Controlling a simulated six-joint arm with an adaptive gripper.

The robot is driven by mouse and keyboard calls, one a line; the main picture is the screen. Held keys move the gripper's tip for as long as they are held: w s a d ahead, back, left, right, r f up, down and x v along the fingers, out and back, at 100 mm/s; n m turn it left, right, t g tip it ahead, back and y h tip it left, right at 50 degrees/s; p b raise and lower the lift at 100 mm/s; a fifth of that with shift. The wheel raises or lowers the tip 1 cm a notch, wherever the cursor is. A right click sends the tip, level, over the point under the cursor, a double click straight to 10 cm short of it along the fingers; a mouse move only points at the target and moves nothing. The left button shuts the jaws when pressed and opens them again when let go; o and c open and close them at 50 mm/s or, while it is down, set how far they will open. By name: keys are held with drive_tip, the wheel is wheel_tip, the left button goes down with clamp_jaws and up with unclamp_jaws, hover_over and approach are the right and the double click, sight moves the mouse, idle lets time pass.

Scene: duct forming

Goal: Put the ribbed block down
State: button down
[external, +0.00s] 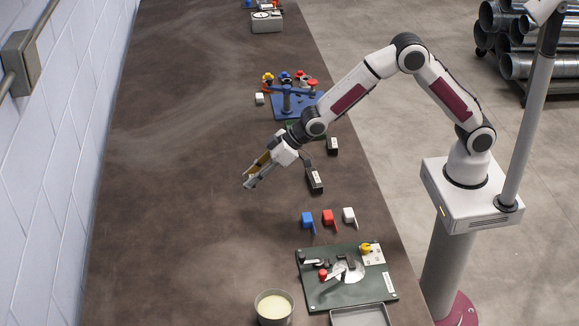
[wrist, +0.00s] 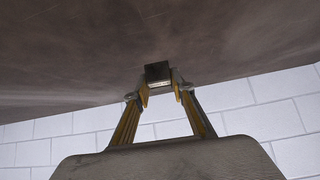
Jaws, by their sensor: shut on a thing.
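The ribbed block (wrist: 158,72) is a small dark block in the wrist view, held between the tips of my gripper's two yellow-sided fingers. Its ribs are too small to make out. My gripper (wrist: 160,88) is shut on it. In the external view my gripper (external: 250,179) reaches out over the middle of the brown table (external: 190,200), pointing left and down. The block cannot be clearly told from the fingers there. Whether it touches the table cannot be told.
Two black boxes (external: 315,180) (external: 332,146) lie right of my gripper. Blue (external: 307,220), red (external: 328,218) and white (external: 349,215) pieces stand nearer. A green board (external: 325,296), round pan (external: 273,307) and grey tray (external: 360,318) are in front; a blue fixture (external: 287,104) is behind. The table's left is clear.

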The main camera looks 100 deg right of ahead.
drive_tip(key=s, duration=0.5)
drive_tip(key=s+a+f, duration=0.1)
drive_tip(key=s, duration=0.5)
drive_tip(key=s+f, duration=0.1)
drive_tip(key=s, duration=0.5)
drive_tip(key=shift+a+f, duration=0.25)
drive_tip(key=shift+a, duration=0.15)
drive_tip(key=shift+s+a+y, duration=0.1)
drive_tip(key=shift+s+y, duration=0.2)
drive_tip(key=shift+s, duration=0.75)
drive_tip(key=shift+a+r+n, duration=0.1)
drive_tip(key=shift+a+n, duration=0.05)
drive_tip(key=shift+n, duration=0.15)
drive_tip(key=w+a+r+n+g+y, duration=0.1)
drive_tip(key=w+r+n+y, duration=0.1)
drive_tip(key=w, duration=0.5)
drive_tip(key=w+a+r+n+g+y, duration=0.1)
drive_tip(key=w+a+r+n+y, duration=0.1)
drive_tip(key=w+n, duration=0.4)
drive_tip(key=shift+w+r+n+g+y, duration=0.3)
drive_tip(key=shift+w+r+n+y, duration=0.15)
drive_tip(key=shift+y, duration=0.65)
drive_tip(key=shift+f, duration=3.1)
